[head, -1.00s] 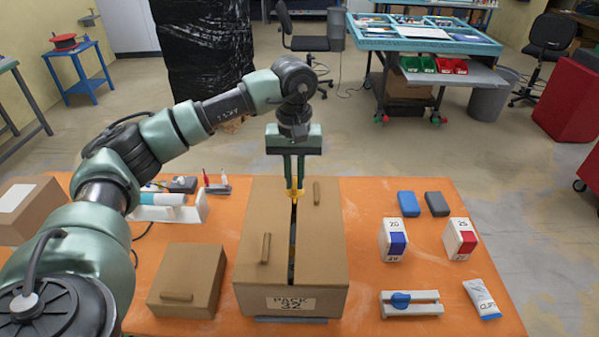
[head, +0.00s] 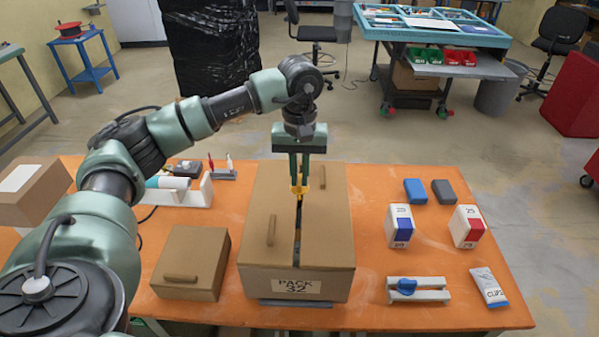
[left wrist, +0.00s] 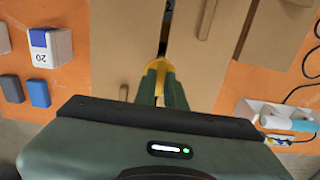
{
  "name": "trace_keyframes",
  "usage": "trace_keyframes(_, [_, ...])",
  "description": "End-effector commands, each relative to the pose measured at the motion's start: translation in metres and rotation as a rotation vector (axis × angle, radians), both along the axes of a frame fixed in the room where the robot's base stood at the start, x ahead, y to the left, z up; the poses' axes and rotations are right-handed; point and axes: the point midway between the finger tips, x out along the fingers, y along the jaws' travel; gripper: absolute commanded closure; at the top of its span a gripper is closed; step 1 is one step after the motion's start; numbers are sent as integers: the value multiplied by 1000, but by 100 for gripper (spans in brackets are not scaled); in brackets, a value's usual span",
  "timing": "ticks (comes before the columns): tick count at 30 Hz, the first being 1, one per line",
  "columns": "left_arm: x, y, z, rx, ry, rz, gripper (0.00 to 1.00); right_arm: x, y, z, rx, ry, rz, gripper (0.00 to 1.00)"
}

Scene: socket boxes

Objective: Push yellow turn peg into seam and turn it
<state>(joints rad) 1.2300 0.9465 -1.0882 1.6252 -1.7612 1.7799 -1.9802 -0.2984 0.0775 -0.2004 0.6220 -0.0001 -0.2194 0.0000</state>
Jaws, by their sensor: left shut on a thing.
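The yellow turn peg (head: 299,189) is upright between the fingertips of my left gripper (head: 300,180), which is shut on it. It is at the far end of the dark seam (head: 297,240) in the top of the cardboard box marked PACK 32 (head: 325,245). The left wrist view also shows the yellow peg (left wrist: 160,68) at the fingertips, in line with the seam. How deep its lower end sits in the seam is hidden. My right gripper is not in view.
A smaller box (head: 190,260) stands left of the PACK 32 box. A grey holder with a blue knob (head: 407,287), a clips tube (head: 489,288) and blue-white (head: 400,226) and red-white (head: 467,227) blocks lie to the right. A white rack (head: 190,195) stands behind left.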

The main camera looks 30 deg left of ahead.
Motion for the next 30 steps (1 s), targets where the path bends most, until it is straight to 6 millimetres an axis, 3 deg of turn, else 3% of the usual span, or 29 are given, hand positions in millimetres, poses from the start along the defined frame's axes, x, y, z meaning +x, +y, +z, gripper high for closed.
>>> trace_keyframes(30, [0, 0, -48, 0, 0, 1, 100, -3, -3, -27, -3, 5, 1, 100])
